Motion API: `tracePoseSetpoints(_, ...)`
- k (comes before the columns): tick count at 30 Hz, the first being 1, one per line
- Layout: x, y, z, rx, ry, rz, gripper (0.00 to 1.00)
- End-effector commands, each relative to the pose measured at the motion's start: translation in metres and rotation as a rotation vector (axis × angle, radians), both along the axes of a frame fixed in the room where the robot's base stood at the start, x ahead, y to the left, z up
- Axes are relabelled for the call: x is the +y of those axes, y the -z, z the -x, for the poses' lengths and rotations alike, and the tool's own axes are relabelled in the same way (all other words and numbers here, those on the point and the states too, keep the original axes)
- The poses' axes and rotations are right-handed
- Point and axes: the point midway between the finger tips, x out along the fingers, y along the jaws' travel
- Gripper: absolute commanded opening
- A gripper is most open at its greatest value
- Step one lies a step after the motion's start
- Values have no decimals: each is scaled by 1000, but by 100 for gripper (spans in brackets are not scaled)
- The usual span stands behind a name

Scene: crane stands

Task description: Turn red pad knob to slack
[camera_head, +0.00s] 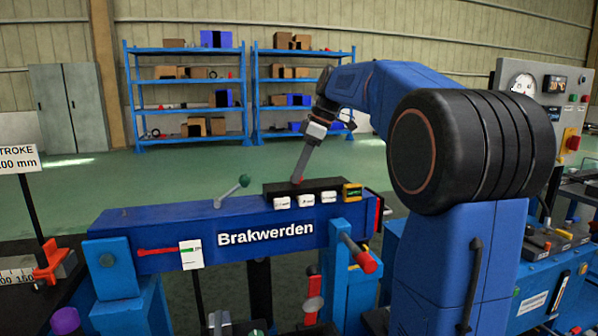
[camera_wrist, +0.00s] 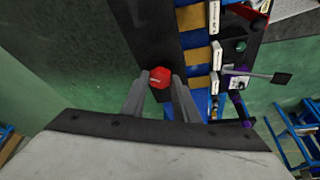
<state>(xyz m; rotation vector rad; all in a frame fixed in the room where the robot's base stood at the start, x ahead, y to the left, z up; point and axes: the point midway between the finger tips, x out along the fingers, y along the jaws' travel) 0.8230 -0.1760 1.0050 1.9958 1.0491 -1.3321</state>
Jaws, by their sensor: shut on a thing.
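The red pad knob (camera_wrist: 159,77) shows between my two fingertips in the wrist view, with a small pale mark on its top. My gripper (camera_wrist: 161,86) is closed around it, one grey finger on each side. In the head view my gripper (camera_head: 299,172) reaches down at a tilt to the black panel (camera_head: 318,188) on top of the blue "Brakwerden" beam (camera_head: 205,214). The knob is mostly hidden there by the fingers. White label plates (camera_head: 281,203) line the panel's front. Their lettering is too small to read.
A lever with a green ball (camera_head: 244,180) stands on the beam left of the panel. A red-tipped handle (camera_head: 361,257) sticks out below the panel's right end. A white plate with a red pointer (camera_head: 191,254) is on the beam's front left. Shelves stand far behind.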

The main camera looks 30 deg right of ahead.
Motion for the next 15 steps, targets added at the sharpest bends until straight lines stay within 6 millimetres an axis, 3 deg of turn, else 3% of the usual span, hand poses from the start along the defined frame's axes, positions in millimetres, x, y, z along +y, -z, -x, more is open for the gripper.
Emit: tracePoseSetpoints(15,-1,0,-1,1,-121,1,5)
